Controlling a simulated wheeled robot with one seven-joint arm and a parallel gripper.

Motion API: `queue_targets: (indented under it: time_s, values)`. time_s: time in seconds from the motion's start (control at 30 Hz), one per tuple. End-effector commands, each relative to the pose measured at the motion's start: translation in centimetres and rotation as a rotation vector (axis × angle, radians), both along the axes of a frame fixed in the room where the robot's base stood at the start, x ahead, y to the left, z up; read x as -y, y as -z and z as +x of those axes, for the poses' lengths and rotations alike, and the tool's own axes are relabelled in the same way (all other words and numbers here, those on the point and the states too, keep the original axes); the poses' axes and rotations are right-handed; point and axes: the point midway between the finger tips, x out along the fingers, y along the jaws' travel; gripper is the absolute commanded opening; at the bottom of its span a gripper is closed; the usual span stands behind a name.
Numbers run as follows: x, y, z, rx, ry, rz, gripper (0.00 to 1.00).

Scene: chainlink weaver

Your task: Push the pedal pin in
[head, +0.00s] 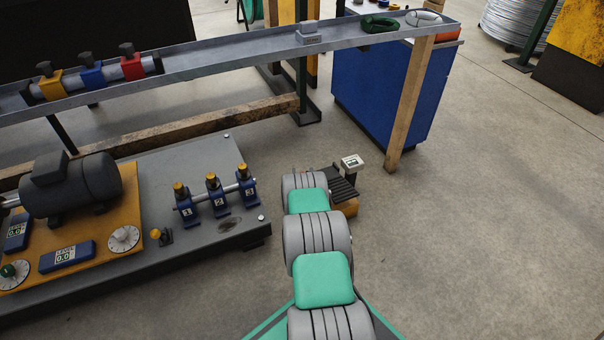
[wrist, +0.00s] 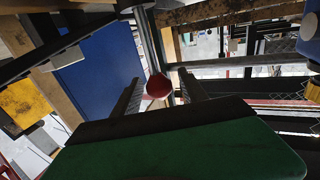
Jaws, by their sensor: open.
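In the wrist view my gripper (wrist: 160,77) is open, with its two ribbed fingers apart. A round red knob (wrist: 159,86) shows between the fingers; it looks like the head of the pedal pin. I cannot tell whether the fingers touch it, and its shaft is hidden. In the head view the pedal (head: 343,188) is a black ribbed plate with a yellow base, on the floor just right of my arm. My arm hides the gripper and the pin in this view.
A grey machine bed (head: 226,232) with blue numbered blocks and a motor (head: 72,186) lies left of my arm. A long metal tray (head: 240,54) crosses behind on a wooden post (head: 410,105), with a blue cabinet (head: 372,88) beneath. Floor on the right is clear.

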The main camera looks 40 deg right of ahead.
Motion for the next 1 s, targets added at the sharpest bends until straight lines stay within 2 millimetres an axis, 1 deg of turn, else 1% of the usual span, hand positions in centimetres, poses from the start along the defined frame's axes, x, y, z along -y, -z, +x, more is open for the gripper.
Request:
queue_targets:
  time_s: [0.03, 0.17, 0.43, 1.0]
  values:
    - [0.6, 0.5, 0.6, 0.001, 0.003, 0.0, 0.5]
    - [1.3, 0.2, 1.6, 0.0, 0.001, 0.0, 0.5]
    - [1.4, 0.0, 1.8, -0.001, 0.0, 0.001, 0.5]
    - [1.4, 0.0, 1.7, -0.001, 0.0, 0.001, 0.03]
